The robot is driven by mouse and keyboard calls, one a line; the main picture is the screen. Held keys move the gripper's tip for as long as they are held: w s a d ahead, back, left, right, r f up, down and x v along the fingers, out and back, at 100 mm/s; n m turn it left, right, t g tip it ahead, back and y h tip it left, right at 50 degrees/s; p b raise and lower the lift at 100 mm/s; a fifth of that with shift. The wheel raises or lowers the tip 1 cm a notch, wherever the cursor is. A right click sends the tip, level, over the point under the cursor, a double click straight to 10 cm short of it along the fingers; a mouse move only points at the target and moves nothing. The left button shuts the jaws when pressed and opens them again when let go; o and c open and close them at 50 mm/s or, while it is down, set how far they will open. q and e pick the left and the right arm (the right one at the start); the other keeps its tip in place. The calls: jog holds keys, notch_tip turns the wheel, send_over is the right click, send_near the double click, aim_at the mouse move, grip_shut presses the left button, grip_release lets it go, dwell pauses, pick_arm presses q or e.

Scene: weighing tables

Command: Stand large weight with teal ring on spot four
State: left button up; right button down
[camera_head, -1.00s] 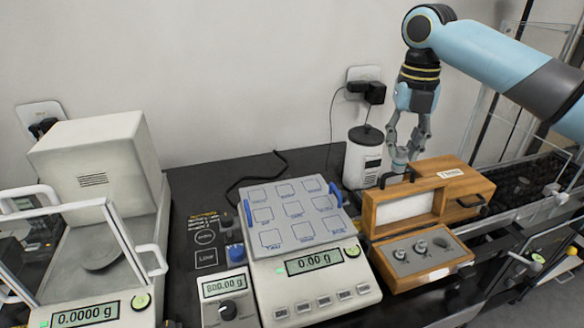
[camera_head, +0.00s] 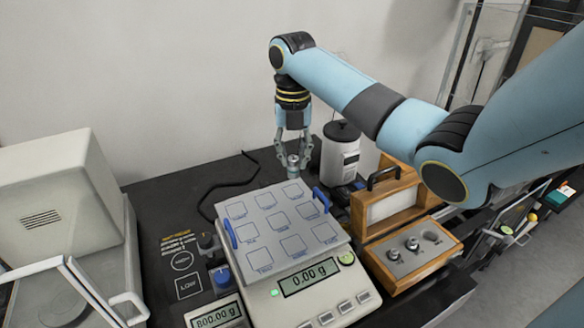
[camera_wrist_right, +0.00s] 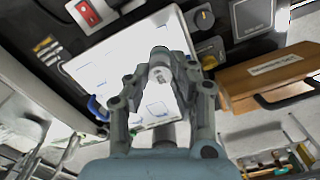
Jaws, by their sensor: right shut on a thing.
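My right gripper (camera_head: 293,158) is shut on a grey metal weight (camera_head: 293,163) and holds it upright above the far edge of the balance pan (camera_head: 228,205). In the right wrist view, the weight (camera_wrist_right: 159,56) is between the fingertips; I cannot make out a teal ring. The white pan has several blue-outlined square spots in three rows; their labels are too small to read, so I cannot tell which is spot four. No weight stands on the pan. The balance display (camera_head: 309,275) reads 0.00 g. My left gripper is not in view.
The open wooden case (camera_head: 452,250) at right holds two weights (camera_head: 393,254) and an empty-looking socket (camera_head: 431,237). A white canister (camera_head: 340,158) stands right of the gripper. Blue handles (camera_head: 321,198) rise at the pan's sides. A glass-doored balance (camera_head: 65,175) stands at left.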

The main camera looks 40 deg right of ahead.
aim_at(293, 158)
notch_tip(293, 158, down, 3)
jog(key=shift+a+f, duration=0.1)
jog(key=shift+f, duration=0.05)
jog(key=shift+f+p, duration=0.3)
jog(key=shift+f, duration=0.05)
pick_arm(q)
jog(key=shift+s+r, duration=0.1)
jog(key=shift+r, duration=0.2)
pick_arm(e)
jog(key=shift+f, duration=0.2)
jog(key=c, duration=1.1)
grip_release()
jog(key=shift+c, duration=0.2)
jog(key=shift+r, duration=0.3)
pick_arm(q)
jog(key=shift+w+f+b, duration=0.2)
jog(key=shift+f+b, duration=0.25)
jog(key=shift+b, duration=0.05)
pick_arm(e)
notch_tip(293, 158, up, 12)
jog(key=shift+f, duration=0.15)
